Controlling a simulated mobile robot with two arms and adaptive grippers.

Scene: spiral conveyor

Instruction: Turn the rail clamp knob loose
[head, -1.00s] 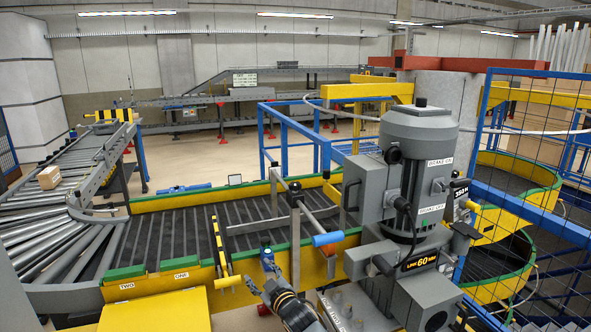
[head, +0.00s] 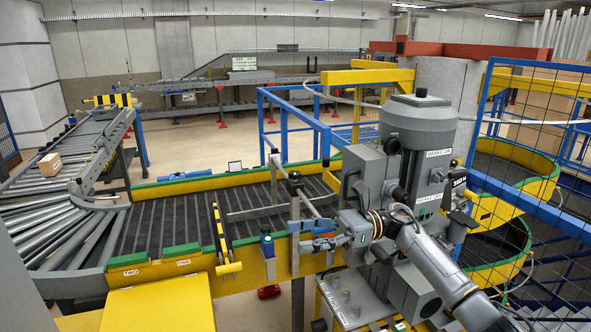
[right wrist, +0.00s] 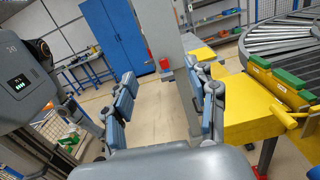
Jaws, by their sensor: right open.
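A grey upright post (head: 295,240) stands at the front edge of the conveyor, with a black knob-like piece (head: 294,177) on top and a grey rail bar beside it. I cannot tell for sure that this piece is the clamp knob. My right gripper (head: 314,236) comes in from the right, open, its blue-padded fingertips pointing left close to the post. In the right wrist view the post (right wrist: 172,60) rises beyond the open fingers (right wrist: 163,98), nothing visibly held between them. Contact is unclear. My left gripper is not in view.
The grey machine (head: 415,160) stands right behind my right arm. Yellow conveyor sides (head: 165,268) with green edging run to the left. A blue mesh fence (head: 500,120) stands at right. A small box (head: 50,165) sits on the rollers. A blue cabinet (right wrist: 110,42) stands far off.

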